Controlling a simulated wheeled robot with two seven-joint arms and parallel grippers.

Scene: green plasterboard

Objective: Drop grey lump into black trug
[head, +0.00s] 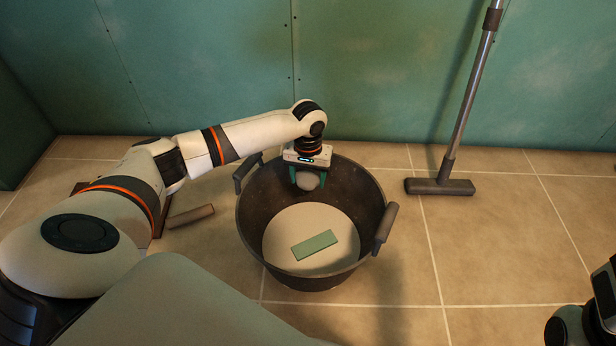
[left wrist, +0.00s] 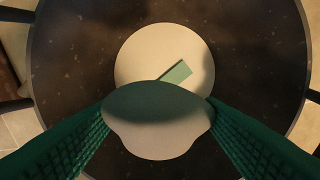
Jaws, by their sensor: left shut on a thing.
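The black trug (head: 362,185) stands on the tiled floor, with two grey handles. A pale round surface (head: 283,222) covers its bottom, and a flat green piece (head: 314,245) lies on that. My left gripper (head: 308,180) points down over the trug's far part and is shut on the grey lump (head: 308,182). In the left wrist view the lump (left wrist: 158,120) sits between the two green fingers (left wrist: 158,125), with the trug's dark wall (left wrist: 75,60) all around and the green piece (left wrist: 174,72) beyond it. My right gripper does not show.
A broom-like tool with a grey head (head: 440,187) leans on the green wall (head: 390,60) to the right of the trug. Floor tiles (head: 500,250) right of the trug are clear.

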